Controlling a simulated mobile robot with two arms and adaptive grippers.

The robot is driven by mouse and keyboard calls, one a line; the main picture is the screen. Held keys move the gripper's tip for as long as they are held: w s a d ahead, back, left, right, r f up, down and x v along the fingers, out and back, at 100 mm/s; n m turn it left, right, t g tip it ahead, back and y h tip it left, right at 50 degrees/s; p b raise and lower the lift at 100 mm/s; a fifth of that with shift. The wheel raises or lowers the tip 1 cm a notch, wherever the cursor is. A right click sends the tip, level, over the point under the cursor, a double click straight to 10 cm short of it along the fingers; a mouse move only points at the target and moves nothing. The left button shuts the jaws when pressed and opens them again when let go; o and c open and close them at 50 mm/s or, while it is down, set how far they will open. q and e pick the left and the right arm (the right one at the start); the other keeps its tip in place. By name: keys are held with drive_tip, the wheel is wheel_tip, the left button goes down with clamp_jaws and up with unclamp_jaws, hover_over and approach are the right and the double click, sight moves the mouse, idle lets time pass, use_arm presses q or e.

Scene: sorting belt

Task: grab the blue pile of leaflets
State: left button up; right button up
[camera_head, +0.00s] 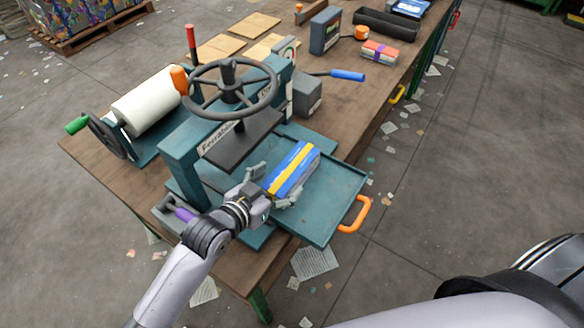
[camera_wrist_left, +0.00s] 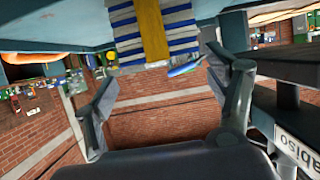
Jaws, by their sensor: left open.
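The blue pile of leaflets (camera_head: 300,160) is a stack with blue and white edges and a yellow band. It lies on the teal sliding tray (camera_head: 338,195) of the press, to the right of the press plate. My left gripper (camera_head: 277,183) is open at the pile's near left end, with its fingers spread toward it. In the left wrist view, which appears upside down, the pile (camera_wrist_left: 122,35) shows beyond the open fingers (camera_wrist_left: 163,75), slightly left of middle. Whether a finger touches it, I cannot tell. My right gripper is out of view.
The press handwheel (camera_head: 231,87) and dark plate (camera_head: 240,138) stand close above and left of my left gripper. An orange handle (camera_head: 356,215) juts from the tray. A white roll (camera_head: 146,100) and a red banded pile (camera_head: 380,51) are on the workbench.

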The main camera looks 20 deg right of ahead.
sight(290, 170)
use_arm(q)
drive_tip(key=shift+w+p+x, duration=0.2)
drive_tip(key=shift+p+x, duration=0.4)
drive_tip(key=shift+x, duration=2.45)
drive_tip(key=shift+a+r, duration=0.1)
drive_tip(key=shift+c, duration=0.3)
drive_tip(key=c, duration=1.6)
drive_tip(key=shift+r, duration=0.1)
drive_tip(key=shift+c, duration=0.3)
